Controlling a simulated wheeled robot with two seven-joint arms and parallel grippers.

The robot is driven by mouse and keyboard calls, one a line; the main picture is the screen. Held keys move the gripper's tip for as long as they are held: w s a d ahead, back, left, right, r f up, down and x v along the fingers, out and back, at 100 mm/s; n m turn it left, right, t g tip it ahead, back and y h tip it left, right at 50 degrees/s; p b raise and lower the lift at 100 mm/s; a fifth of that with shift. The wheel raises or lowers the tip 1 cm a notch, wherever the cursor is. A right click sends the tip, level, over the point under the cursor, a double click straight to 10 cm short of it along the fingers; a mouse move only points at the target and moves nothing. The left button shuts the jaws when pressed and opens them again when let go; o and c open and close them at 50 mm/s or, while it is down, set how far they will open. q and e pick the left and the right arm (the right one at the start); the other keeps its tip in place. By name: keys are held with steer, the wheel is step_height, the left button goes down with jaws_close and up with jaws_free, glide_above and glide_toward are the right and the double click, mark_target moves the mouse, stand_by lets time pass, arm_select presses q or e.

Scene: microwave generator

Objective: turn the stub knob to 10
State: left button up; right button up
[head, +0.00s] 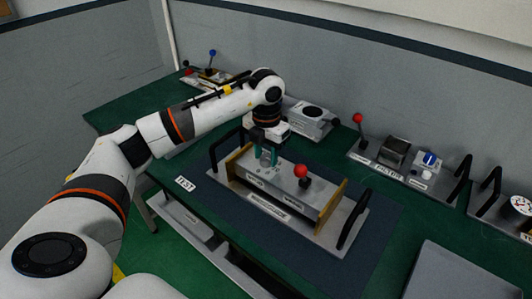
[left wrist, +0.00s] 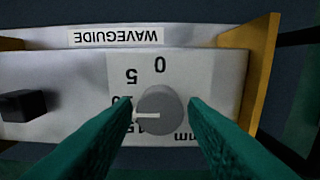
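The stub knob (left wrist: 160,108) is a grey round knob on the waveguide unit's pale panel, upside down in the left wrist view. The dial (left wrist: 132,76) around it reads 0, 5, 10, 15 and mm. The knob's white line points left, near the 10 and slightly toward the 15; a finger partly covers the 10. My left gripper (head: 265,157) is over the panel in the head view. In the left wrist view its teal fingers (left wrist: 161,104) stand either side of the knob, with a narrow gap at each side. My right gripper is not in view.
The waveguide unit (head: 262,211) has black handles and tan end plates. A red-ball lever (head: 301,171) stands on it, right of my gripper. More devices (head: 396,152) line the back wall. A grey panel (head: 455,273) lies front right. Dark mat around the unit is bare.

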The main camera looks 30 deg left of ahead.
mark_target(266, 157)
arm_select(q)
steer(key=shift+o, duration=1)
steer(key=shift+r, duration=0.15)
step_height(266, 157, up, 12)
steer(key=b, duration=0.1)
steer(key=shift+b, duration=0.3)
steer(key=shift+f, duration=0.2)
